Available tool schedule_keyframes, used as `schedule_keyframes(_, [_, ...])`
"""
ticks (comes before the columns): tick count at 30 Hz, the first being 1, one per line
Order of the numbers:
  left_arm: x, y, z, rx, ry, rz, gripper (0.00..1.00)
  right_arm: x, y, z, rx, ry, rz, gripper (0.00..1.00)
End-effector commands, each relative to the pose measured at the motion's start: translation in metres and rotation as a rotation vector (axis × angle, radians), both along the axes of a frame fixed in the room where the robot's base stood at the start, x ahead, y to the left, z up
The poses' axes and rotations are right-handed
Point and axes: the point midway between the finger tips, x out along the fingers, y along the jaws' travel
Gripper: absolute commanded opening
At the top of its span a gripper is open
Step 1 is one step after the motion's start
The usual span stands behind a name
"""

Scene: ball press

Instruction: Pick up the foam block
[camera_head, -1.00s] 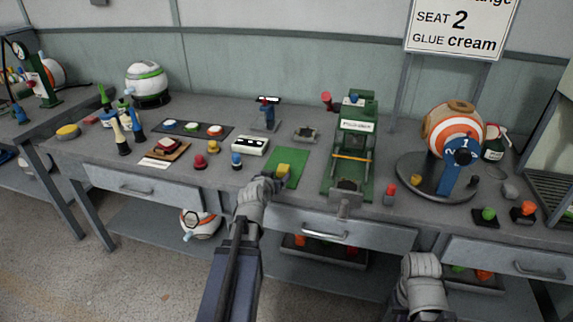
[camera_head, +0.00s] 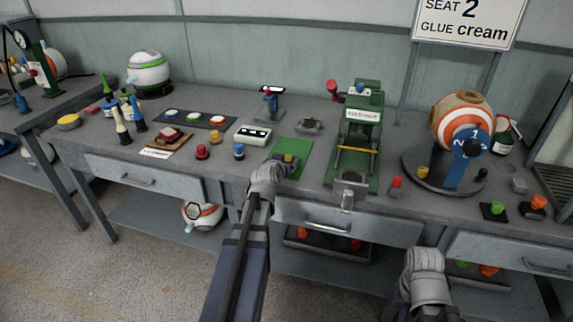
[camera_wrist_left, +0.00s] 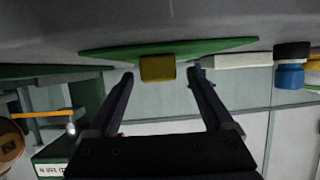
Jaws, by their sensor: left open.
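The foam block looks to be the small yellow block (camera_wrist_left: 157,68), on a green mat (camera_wrist_left: 100,54) in the left wrist view. In the head view only a bit of the yellow block (camera_head: 289,157) shows past my gripper, on the green mat (camera_head: 301,152). My left gripper (camera_head: 284,167) is at the mat's front part, close to the block. In the left wrist view my left gripper (camera_wrist_left: 161,77) is open, with one finger on each side of the block and gaps beside it. My right wrist shows at the lower right of the head view; its fingers do not show.
A green press (camera_head: 358,140) stands right of the mat. A white box with dark knobs (camera_head: 253,135), a blue piece (camera_head: 239,152) and a red piece (camera_head: 202,152) stand to its left. A striped ball (camera_head: 462,121) on a round stand is farther right.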

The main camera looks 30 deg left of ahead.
Motion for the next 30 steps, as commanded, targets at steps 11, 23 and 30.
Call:
schedule_keyframes(11, [0.024, 0.006, -0.010, 0.000, 0.000, 0.001, 0.85, 0.000, 0.000, -0.010, 0.000, 0.000, 0.000, 0.00])
schedule_keyframes(23, [0.024, 0.006, -0.010, 0.000, 0.000, 0.001, 0.45, 0.000, 0.000, -0.010, 0.000, 0.000, 0.000, 0.00])
schedule_keyframes(30, [0.024, 0.006, -0.010, 0.000, 0.000, 0.001, 0.17, 0.000, 0.000, -0.010, 0.000, 0.000, 0.000, 0.00])
